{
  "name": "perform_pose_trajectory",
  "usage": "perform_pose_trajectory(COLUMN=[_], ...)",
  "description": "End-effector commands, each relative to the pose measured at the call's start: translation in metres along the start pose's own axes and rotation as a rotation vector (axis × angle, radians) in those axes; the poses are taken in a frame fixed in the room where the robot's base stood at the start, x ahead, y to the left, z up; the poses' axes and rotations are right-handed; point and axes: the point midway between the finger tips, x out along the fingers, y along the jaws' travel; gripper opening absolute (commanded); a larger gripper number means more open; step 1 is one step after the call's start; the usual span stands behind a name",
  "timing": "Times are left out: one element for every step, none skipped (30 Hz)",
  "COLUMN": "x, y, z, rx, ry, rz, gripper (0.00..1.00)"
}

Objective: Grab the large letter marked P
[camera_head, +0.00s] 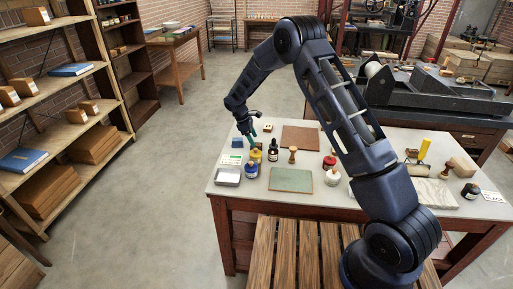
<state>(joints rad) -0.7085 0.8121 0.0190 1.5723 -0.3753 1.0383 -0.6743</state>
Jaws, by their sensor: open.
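My gripper (252,139) is at the left end of the white-topped table (340,205), just above several small items. It is open; I see nothing held between its fingers, though they are small here. A small pale block with a dark mark (267,128) lies just right of the gripper, apart from it. Whether that mark is a P is too small to read. No large letter P can be made out for certain in this view.
Under the gripper stand a yellow-capped jar (256,156), a blue-labelled jar (251,169) and a dark bottle (273,150). A press (440,95) stands behind.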

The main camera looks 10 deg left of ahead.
Motion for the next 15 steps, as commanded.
perform_pose_trajectory(x=[0.008, 0.012, 0.018, 0.022, 0.026, 0.03, 0.033, 0.034, 0.036, 0.036, 0.036, 0.036, 0.036, 0.036, 0.036], y=[-0.001, -0.001, -0.001, -0.001, -0.001, -0.001, -0.001, -0.001, -0.001, -0.001, -0.001, -0.001, -0.001, -0.001, -0.001], z=[0.0, 0.0, 0.0, 0.0, 0.0, -0.001, -0.001, -0.001, -0.001, -0.001, -0.001, -0.001, -0.001, -0.001, -0.001], rx=[0.0, 0.0, 0.0, 0.0, 0.0, 0.0, 0.0, 0.0, 0.0, 0.0, 0.0, 0.0, 0.0, 0.0, 0.0], ry=[-0.002, -0.002, -0.002, -0.002, -0.001, -0.001, -0.001, -0.001, -0.001, 0.0, 0.0, 0.0, 0.0, 0.0, 0.0], rz=[-0.001, -0.002, -0.002, -0.002, -0.001, -0.001, -0.001, -0.001, -0.001, -0.001, 0.0, 0.0, 0.0, 0.0, 0.0], gripper=[0.66, 0.66, 0.66, 0.66, 0.66, 0.66, 0.66, 0.66, 0.66, 0.66, 0.66, 0.66, 0.66, 0.66, 0.64])
